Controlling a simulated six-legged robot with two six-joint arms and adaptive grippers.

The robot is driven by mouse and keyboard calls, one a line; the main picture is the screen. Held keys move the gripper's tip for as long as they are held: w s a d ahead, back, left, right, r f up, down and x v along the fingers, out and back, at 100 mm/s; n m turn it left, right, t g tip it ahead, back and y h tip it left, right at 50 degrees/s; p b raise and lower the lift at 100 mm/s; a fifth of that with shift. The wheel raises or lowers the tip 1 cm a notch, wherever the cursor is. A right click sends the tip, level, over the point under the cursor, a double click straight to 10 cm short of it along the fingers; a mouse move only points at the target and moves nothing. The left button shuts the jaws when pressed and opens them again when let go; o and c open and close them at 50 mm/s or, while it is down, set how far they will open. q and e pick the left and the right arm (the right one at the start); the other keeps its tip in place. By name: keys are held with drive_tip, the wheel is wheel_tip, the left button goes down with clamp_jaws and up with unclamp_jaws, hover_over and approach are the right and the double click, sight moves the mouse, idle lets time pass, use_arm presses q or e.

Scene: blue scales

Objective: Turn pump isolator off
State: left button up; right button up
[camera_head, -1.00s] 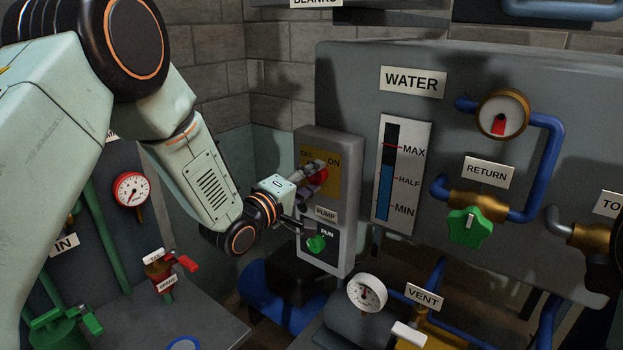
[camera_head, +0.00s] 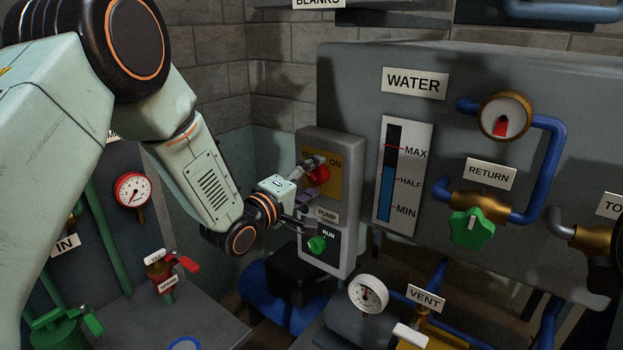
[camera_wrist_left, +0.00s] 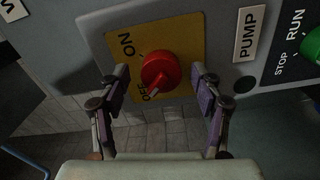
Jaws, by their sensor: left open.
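The pump isolator is a red knob (camera_head: 319,174) on a yellow plate with OFF and ON labels, on the upper part of a grey box (camera_head: 342,258). In the left wrist view, the red knob (camera_wrist_left: 161,70) has a pale mark that points toward OFF. My left gripper (camera_head: 314,178) is open at the knob. In the wrist view its fingers stand on either side of the knob with gaps. My right gripper is not in view.
Below the isolator, a green knob (camera_head: 317,244) sits by the PUMP and RUN labels. To the right are a water level gauge (camera_head: 404,175), a green return valve (camera_head: 471,229) and blue pipes. A white dial (camera_head: 368,293) stands low in front.

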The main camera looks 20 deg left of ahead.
use_arm(q)
drive_tip(key=shift+d, duration=0.1)
drive_tip(key=shift+s+f, duration=0.1)
drive_tip(key=shift+s, duration=0.15)
drive_tip(key=v, duration=1.1)
drive_tip(key=shift+s+a, duration=0.2)
drive_tip(key=shift+s, duration=0.1)
drive_tip(key=shift+w, duration=0.1)
drive_tip(key=s+f+m+g+y+b, duration=0.1)
drive_tip(key=s+f+m+g+b, duration=0.25)
drive_tip(key=f, duration=0.65)
drive_tip(key=s+f+m+g+y+b, duration=0.2)
drive_tip(key=s+f+g, duration=0.15)
drive_tip(key=f, duration=0.65)
drive_tip(key=s+f+m+g+y+b, duration=0.1)
drive_tip(key=s+f+m+g+b, duration=0.15)
drive_tip(key=s+f, duration=0.45)
drive_tip(key=s+f+m+g+y+b, duration=0.1)
drive_tip(key=s+f+g+b, duration=0.2)
drive_tip(key=s+f+b, duration=0.3)
drive_tip(key=s+f+m+g+y+b, duration=0.1)
drive_tip(key=s+f+g+b, duration=0.3)
drive_tip(key=s+f, duration=1.2)
wheel_tip(320, 180, down, 6)
drive_tip(key=m+b, duration=0.1)
drive_tip(key=b, duration=0.1)
drive_tip(key=shift+m+b, duration=0.3)
drive_tip(key=shift+b, duration=0.05)
